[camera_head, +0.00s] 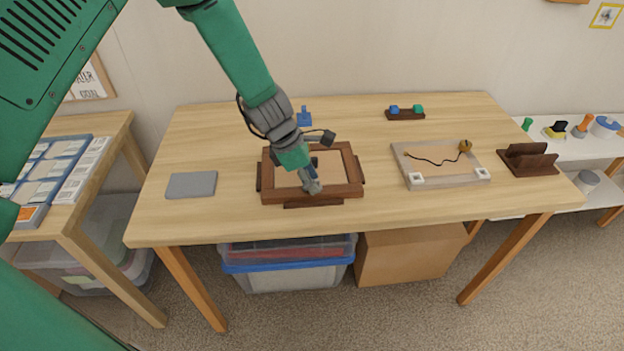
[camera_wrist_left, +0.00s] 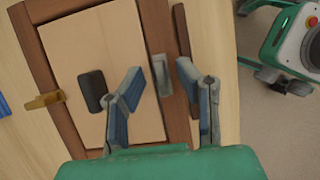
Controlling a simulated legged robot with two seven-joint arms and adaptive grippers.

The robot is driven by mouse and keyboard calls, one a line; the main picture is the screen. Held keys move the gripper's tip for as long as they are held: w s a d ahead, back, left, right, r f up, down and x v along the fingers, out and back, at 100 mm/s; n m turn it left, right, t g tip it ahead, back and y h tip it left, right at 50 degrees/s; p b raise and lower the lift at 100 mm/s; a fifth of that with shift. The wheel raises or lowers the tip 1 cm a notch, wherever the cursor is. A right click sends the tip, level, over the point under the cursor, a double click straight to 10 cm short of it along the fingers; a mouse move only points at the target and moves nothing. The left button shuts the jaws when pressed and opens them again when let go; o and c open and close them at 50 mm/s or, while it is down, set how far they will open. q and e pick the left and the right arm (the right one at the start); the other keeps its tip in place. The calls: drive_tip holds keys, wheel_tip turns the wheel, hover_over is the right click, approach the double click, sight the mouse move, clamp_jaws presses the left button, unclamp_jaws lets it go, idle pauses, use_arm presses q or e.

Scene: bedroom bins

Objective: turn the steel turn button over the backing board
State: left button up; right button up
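A brown wooden frame (camera_head: 342,191) lies on the table with a pale backing board (camera_head: 284,179) inside it; the board also fills much of the left wrist view (camera_wrist_left: 85,50). My left gripper (camera_head: 313,186) points down over the frame's near rail. In the left wrist view its fingers (camera_wrist_left: 160,72) are open, one on each side of the steel turn button (camera_wrist_left: 162,76). The grey button lies lengthwise along the rail, beside the board's edge. I cannot tell whether a finger touches it. In the head view the gripper hides it. My right gripper is out of view.
A brass piece (camera_wrist_left: 45,100) sits on the opposite rail and a black piece (camera_wrist_left: 92,91) over the board. A grey pad (camera_head: 191,185) lies left, a pale board with a cord (camera_head: 436,172) right, and a dark wooden holder (camera_head: 527,161) beyond.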

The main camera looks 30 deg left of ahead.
use_arm(q)
clamp_jaws()
